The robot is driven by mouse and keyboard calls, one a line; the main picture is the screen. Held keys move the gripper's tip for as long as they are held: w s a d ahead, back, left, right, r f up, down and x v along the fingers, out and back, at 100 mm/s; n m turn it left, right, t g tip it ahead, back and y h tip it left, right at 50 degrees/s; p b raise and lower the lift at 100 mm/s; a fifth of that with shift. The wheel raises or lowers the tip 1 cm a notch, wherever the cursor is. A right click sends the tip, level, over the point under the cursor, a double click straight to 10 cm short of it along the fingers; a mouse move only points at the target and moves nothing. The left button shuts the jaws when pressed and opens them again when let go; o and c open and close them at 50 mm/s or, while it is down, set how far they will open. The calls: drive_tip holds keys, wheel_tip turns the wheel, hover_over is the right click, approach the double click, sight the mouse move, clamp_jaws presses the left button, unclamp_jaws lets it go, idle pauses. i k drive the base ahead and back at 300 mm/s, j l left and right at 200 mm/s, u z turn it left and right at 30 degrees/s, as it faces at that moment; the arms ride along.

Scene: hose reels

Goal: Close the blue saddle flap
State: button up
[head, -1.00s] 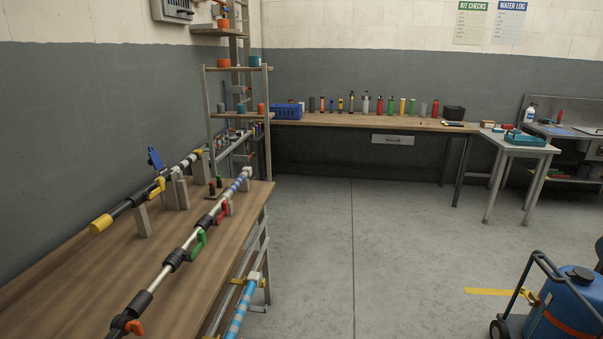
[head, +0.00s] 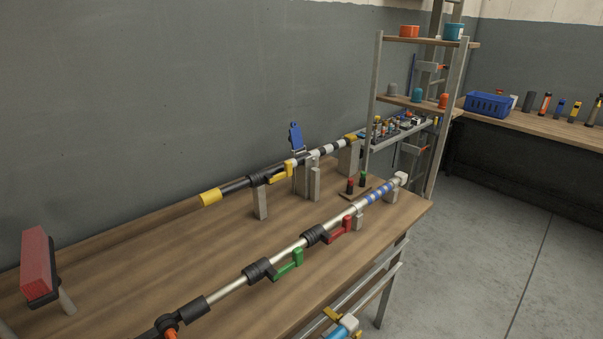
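The blue saddle flap (head: 296,137) stands raised, nearly upright, above the far pole (head: 239,185) on the wooden bench. It sits just behind a grey post (head: 314,183) and close to the pole's black-and-white striped part. A yellow lever (head: 281,174) is on the same pole, left of the flap. My gripper is not in this view, so its state does not show.
The bench (head: 140,260) also carries a nearer pole with a green lever (head: 290,264) and a red lever (head: 341,230). A red block (head: 38,265) stands at the left. A shelf rack (head: 375,110) stands beyond the bench; floor (head: 470,260) is clear at right.

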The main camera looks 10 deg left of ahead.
sight(295, 138)
drive_tip(key=i+l+u, duration=0.55)
drive_tip(key=l, duration=0.15)
drive_tip(key=l+u, duration=0.25)
drive_tip(key=i+l, duration=0.05)
drive_tip(key=l, duration=0.05)
